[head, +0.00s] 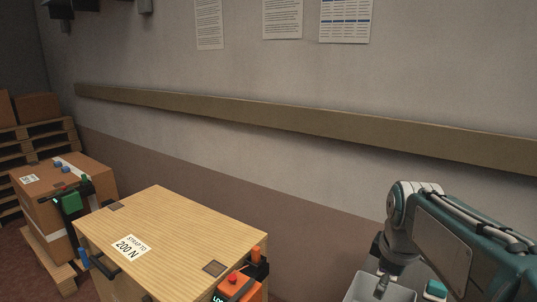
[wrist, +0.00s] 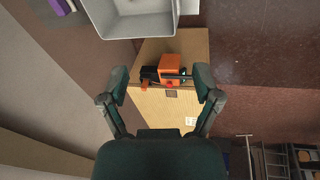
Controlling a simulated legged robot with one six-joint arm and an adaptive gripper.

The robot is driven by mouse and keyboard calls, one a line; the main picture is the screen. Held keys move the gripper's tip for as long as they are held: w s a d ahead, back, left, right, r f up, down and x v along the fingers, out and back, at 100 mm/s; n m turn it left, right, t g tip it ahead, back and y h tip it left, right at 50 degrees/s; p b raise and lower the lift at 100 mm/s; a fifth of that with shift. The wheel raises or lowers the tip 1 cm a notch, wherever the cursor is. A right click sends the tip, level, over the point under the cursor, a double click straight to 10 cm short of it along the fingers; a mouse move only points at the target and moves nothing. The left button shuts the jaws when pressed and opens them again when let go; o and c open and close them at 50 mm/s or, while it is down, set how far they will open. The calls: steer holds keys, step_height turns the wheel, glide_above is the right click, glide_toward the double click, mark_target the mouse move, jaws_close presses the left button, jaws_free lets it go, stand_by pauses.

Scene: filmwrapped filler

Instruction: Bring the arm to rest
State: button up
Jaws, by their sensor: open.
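My gripper (wrist: 160,86) is open in the wrist view, its two dark green fingers spread wide with nothing held between them. Beyond the fingers lies a wooden crate (wrist: 197,47) with an orange and black device (wrist: 170,68) on it. In the head view my teal and grey arm is at the lower right, and the gripper itself cannot be made out there. The wooden crate (head: 165,235) stands at the lower middle with a "200 N" label, and the orange device (head: 238,287) is at its right corner.
A grey bin (head: 386,288) stands below my arm, and it also shows at the top of the wrist view (wrist: 140,27). A cardboard box (head: 85,180) on a pallet stands at the left. A wall with a long rail (head: 300,117) runs behind. Red-brown floor is clear beside the crate (wrist: 260,60).

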steer(key=s+a+f+m+t, duration=0.1)
steer(key=s+a+m, duration=0.2)
steer(key=s+m, duration=0.2)
steer(key=s+a+f+m+t, duration=0.2)
steer(key=s+a+m, duration=0.2)
steer(key=s, duration=0.5)
steer(key=shift+s+m, duration=0.3)
steer(key=shift+m, duration=0.2)
steer(key=shift+c, duration=0.3)
steer(key=shift+d, duration=0.1)
steer(key=shift+c, duration=1.4)
steer(key=shift+d, duration=0.1)
